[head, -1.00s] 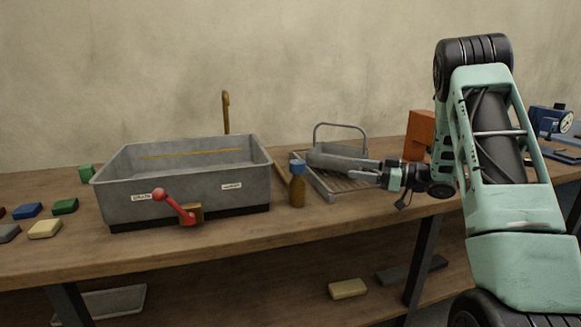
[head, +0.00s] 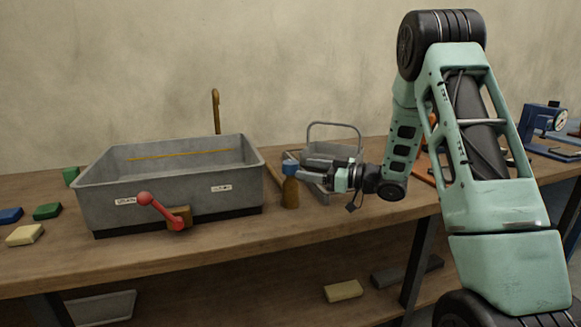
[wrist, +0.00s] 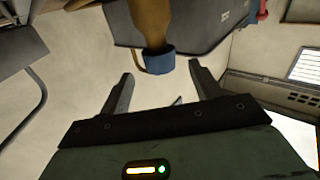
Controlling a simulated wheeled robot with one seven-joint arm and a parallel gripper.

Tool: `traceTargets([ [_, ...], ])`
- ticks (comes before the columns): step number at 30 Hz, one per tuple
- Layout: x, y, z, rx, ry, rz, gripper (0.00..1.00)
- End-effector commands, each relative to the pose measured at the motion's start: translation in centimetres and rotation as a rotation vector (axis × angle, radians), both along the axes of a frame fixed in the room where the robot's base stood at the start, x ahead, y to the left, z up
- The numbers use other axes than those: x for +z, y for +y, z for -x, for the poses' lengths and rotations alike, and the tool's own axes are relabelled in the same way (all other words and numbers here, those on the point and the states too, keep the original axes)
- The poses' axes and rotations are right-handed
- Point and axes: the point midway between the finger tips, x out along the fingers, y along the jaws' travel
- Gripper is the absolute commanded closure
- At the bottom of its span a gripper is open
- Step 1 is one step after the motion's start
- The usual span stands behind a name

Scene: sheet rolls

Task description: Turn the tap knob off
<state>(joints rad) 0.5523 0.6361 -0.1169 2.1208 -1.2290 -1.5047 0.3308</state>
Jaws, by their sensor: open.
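The grey sink basin (head: 95,205) stands on the bench at left, with a thin bent brass spout (head: 216,112) behind it. On its front, a red lever with a round end (head: 160,211) sits on a brown block (head: 181,214), slanting up to the left between two white labels. I cannot tell for sure whether this lever is the tap knob. My gripper (head: 303,168) is open, right of the sink, close to the blue cap of a brown bottle (head: 290,192). In the wrist view the cap (wrist: 160,62) shows between the open fingertips (wrist: 162,80); contact cannot be told.
A wire-handled metal rack (head: 325,150) stands behind my gripper. Coloured blocks lie left of the sink, including a green one (head: 47,211) and a yellow one (head: 25,235). A blue device with a dial (head: 543,120) is at far right. The bench front edge before the sink is clear.

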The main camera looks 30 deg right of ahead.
Motion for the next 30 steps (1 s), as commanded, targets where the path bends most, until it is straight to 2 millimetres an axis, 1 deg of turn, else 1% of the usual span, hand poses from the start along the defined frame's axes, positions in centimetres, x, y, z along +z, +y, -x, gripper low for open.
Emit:
traceTargets([
  [1,0.0,0.7,-0.9,0.004,0.0,0.001,0.36],
  [3,0.0,1.4,-2.0,0.005,-0.001,0.0,0.36],
  [9,0.0,2.8,-4.2,0.001,0.001,0.0,0.36],
  [15,0.0,3.4,-5.1,0.001,0.001,-0.001,0.36],
  [22,0.0,3.4,-5.1,0.0,0.001,-0.001,0.36],
  [23,0.0,3.4,-5.1,0.0,0.001,-0.001,0.39],
  [24,0.0,3.4,-5.1,0.0,0.001,-0.001,0.5],
  [26,0.0,3.3,-5.1,0.0,0.0,0.0,0.67],
  [27,0.0,3.3,-5.1,0.0,0.0,0.0,0.78],
  [28,0.0,3.3,-5.1,0.0,0.0,0.0,0.81],
  [30,0.0,3.3,-5.1,0.0,0.0,0.0,0.81],
])
